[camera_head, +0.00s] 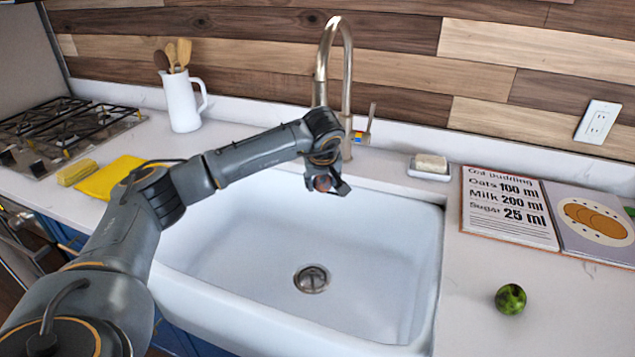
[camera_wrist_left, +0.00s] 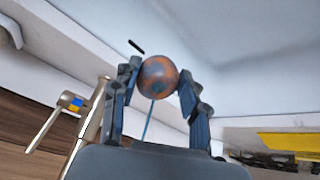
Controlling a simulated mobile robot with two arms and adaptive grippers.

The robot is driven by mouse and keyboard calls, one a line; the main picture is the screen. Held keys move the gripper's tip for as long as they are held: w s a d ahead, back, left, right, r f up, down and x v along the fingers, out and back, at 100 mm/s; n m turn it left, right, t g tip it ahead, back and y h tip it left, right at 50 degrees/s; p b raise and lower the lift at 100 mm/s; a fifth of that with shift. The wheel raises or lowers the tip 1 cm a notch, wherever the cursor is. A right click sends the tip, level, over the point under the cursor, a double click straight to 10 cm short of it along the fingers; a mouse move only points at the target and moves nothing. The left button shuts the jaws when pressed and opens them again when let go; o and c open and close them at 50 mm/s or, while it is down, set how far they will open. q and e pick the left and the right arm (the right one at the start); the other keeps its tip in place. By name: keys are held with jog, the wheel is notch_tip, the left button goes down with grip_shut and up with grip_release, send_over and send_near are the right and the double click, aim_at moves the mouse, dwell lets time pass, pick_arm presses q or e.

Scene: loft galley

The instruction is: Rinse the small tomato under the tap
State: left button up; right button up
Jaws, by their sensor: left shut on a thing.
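The small tomato (camera_head: 322,183) is dark reddish and mostly hidden by my left gripper (camera_head: 326,187) in the head view. In the left wrist view the tomato (camera_wrist_left: 158,77) is round, orange-brown, and sits between the two fingertips of the shut left gripper (camera_wrist_left: 159,80). My gripper holds it above the back part of the white sink (camera_head: 250,250), below the spout of the tap (camera_head: 320,92). The tap's lever (camera_head: 371,115) stands up at its right. A thin blue line runs by the tomato in the wrist view; I cannot tell whether it is water. My right gripper is out of view.
A green round fruit (camera_head: 510,298) lies on the right counter near an open recipe book (camera_head: 510,208). A yellow cloth (camera_head: 112,177), sponge (camera_head: 76,173), utensil jug (camera_head: 182,103) and stove (camera_head: 60,130) are left. The sink floor is clear.

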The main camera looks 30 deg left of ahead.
pick_arm(q)
jog(key=shift+s+a, duration=0.1)
jog(key=shift+a, duration=0.05)
jog(key=shift+s+a, duration=0.3)
jog(key=shift+a, duration=0.1)
jog(key=shift+w+d, duration=0.15)
jog(key=shift+d, duration=0.05)
jog(key=shift+w+d, duration=0.25)
jog(key=shift+d, duration=0.1)
jog(key=shift+s, duration=0.1)
jog(key=s+d, duration=0.4)
jog(key=s, duration=0.2)
jog(key=shift+s+d+p, duration=0.25)
jog(key=shift+d+p, duration=0.05)
dwell(0.5)
dwell(0.9)
jog(key=shift+r, duration=0.1)
